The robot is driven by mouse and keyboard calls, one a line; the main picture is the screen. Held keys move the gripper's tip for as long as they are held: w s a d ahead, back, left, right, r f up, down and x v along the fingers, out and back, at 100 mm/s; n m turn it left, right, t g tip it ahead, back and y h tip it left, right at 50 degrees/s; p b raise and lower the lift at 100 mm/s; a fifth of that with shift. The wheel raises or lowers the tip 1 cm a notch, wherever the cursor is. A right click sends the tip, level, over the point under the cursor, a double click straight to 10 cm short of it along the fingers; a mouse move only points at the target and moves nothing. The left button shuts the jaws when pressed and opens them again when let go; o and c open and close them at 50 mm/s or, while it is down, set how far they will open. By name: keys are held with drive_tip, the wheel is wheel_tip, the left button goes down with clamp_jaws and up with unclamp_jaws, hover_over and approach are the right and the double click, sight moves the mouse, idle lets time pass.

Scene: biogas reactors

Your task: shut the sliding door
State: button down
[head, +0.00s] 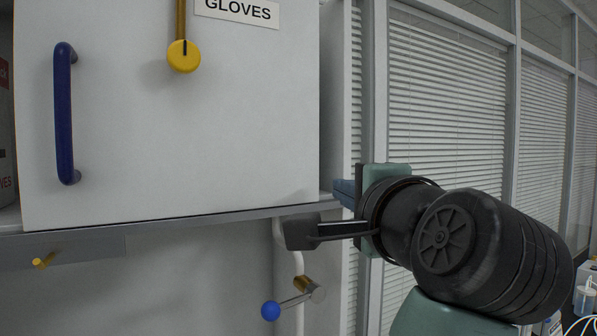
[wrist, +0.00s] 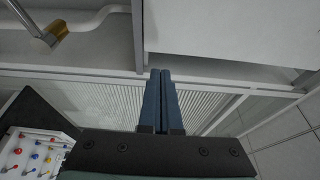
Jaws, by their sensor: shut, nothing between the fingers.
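A yellow knob (head: 184,56) hangs on the door front. Below the cabinet are a small yellow hook (head: 46,260) and a pipe valve with a blue ball (head: 270,311). Windows with blinds (head: 445,110) stand at right. A white board with coloured knobs (wrist: 35,155) lies lower left in the wrist view.

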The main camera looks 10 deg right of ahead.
sight(108, 201)
drive_tip(key=shift+w+p, duration=0.9)
drive_tip(key=shift+w, duration=1.55)
drive_tip(key=shift+a, duration=0.15)
drive_tip(key=s+a+b, duration=0.1)
drive_tip(key=s+a, duration=0.2)
drive_tip(key=a, duration=0.6)
drive_tip(key=s+a+b, duration=0.1)
drive_tip(key=s+a, duration=0.2)
drive_tip(key=a, duration=0.6)
drive_tip(key=s+a+b, duration=0.1)
drive_tip(key=s+a, duration=0.1)
drive_tip(key=a, duration=0.6)
drive_tip(key=shift+s+a, duration=0.4)
